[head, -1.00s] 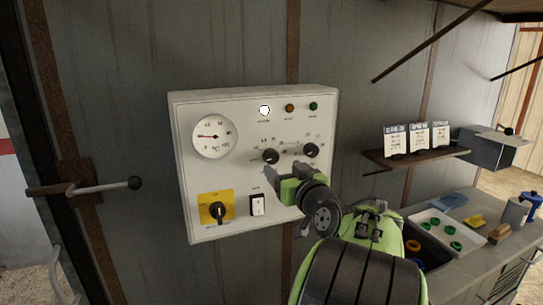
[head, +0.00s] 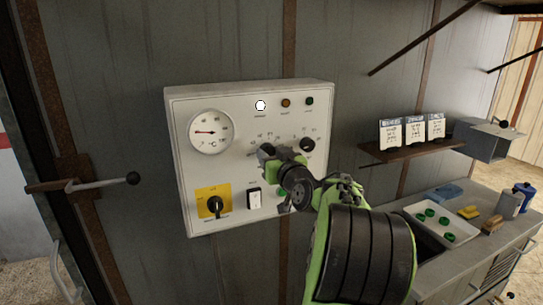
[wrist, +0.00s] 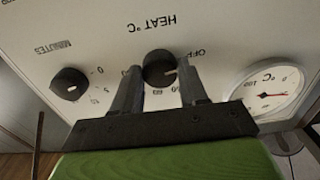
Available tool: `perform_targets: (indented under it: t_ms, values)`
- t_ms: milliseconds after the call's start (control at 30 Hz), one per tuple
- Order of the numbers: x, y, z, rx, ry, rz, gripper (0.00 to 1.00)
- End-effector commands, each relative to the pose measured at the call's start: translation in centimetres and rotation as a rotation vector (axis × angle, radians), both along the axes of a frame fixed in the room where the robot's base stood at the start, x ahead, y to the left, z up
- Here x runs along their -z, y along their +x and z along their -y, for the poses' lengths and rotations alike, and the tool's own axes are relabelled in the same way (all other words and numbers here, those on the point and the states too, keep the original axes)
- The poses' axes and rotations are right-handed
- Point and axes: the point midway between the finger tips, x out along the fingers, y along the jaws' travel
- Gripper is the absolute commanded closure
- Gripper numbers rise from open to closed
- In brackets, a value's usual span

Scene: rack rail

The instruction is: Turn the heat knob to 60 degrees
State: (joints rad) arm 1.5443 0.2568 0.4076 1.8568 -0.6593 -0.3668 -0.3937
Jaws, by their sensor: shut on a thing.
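The heat knob (wrist: 158,68) is a black round knob with a pale pointer mark, under the upside-down HEAT °C lettering in the wrist view. The mark points roughly right in that view, near the OFF side; its exact setting is unclear. My gripper (wrist: 160,80) is shut on this knob, one finger on either side. In the head view my gripper (head: 272,160) is at the white control panel (head: 180,120) and hides much of the heat knob (head: 265,149).
The minutes knob (head: 307,145) is close to the right of the heat knob. A round °C gauge (head: 210,132), a yellow-backed switch (head: 215,205) and a white rocker switch (head: 254,199) share the panel. A shelf with cards (head: 415,152) is to the right.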

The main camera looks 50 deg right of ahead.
Motion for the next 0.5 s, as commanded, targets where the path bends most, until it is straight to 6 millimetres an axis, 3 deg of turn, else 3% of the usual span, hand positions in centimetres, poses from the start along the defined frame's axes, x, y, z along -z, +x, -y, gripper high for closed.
perform_targets:
  t_ms: [500]
  values:
    - [0.07,0.06,-0.06,-0.002,0.127,0.074,0.88]
